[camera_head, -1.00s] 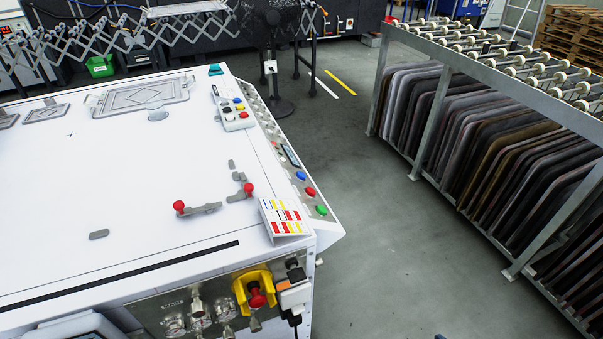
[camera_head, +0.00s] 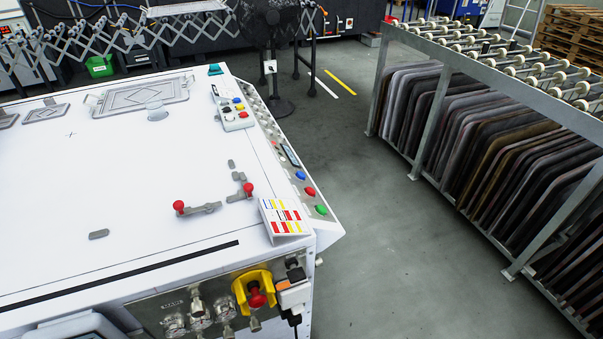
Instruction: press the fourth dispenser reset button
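A white machine table (camera_head: 110,180) fills the left half of the view. A grey button box (camera_head: 235,116) with several coloured buttons lies on the table near the upper right corner. I cannot tell which button is the fourth dispenser reset button, as labels are too small to read. Neither of my grippers is in view.
Red-knobbed levers (camera_head: 196,208) and a colour-striped card (camera_head: 285,217) stand on the table. A red emergency button in a yellow guard (camera_head: 254,291) is on the front panel. A metal rack of dark panels (camera_head: 480,150) stands right. The grey floor (camera_head: 390,240) between is clear.

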